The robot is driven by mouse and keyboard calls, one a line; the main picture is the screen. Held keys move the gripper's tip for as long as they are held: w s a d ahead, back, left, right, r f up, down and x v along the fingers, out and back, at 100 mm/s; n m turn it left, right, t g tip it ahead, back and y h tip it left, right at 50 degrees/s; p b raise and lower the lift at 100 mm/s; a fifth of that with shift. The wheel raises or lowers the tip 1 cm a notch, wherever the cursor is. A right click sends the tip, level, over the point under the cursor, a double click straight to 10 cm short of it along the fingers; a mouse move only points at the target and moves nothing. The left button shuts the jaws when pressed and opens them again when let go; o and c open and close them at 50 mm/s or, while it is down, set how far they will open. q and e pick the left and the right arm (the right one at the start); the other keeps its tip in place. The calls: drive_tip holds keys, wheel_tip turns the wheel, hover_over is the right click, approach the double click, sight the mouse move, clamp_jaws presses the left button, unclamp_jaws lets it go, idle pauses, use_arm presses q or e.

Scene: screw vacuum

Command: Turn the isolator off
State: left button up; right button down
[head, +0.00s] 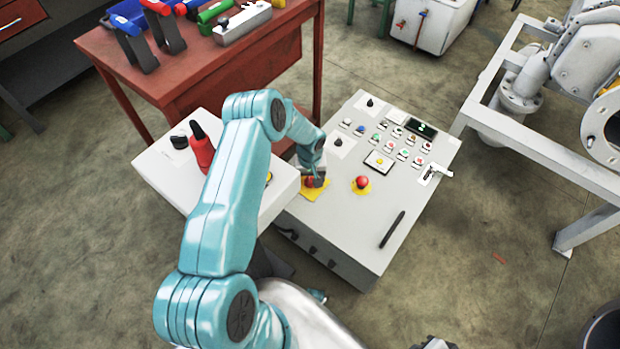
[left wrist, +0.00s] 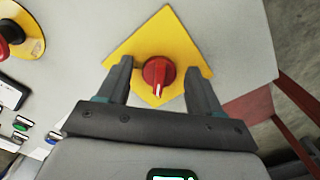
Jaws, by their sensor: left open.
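The isolator is a red rotary knob (left wrist: 158,72) on a yellow diamond-shaped plate (left wrist: 150,42), seen close up in the left wrist view. A pale mark on the knob points toward the bottom of that view. In the head view the yellow plate (head: 316,191) lies at the left edge of the control panel, and my gripper partly covers the knob. My left gripper (head: 314,177) is over the knob and open. In the left wrist view its fingers stand on either side of the knob, with gaps visible. Whether they touch it cannot be told. My right gripper is not in view.
A red mushroom button (head: 362,182) sits on the panel (head: 345,235) right of the isolator. Several small buttons and a black handle (head: 392,230) are also there. A white box with a red-handled lever (head: 202,150) stands left. A red table (head: 200,75) stands behind.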

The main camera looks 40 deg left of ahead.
sight(310, 180)
use_arm(q)
drive_tip(key=c, duration=1)
drive_tip(key=shift+f+n+b, duration=0.15)
drive_tip(key=shift+n+b, duration=0.35)
drive_tip(key=shift+b, duration=0.35)
drive_tip(key=shift+r, duration=0.2)
drive_tip(key=o, duration=1)
wheel_tip(310, 180, up, 16)
drive_tip(key=p, duration=0.1)
drive_tip(key=shift+r+p, duration=0.15)
drive_tip(key=shift+p, duration=0.25)
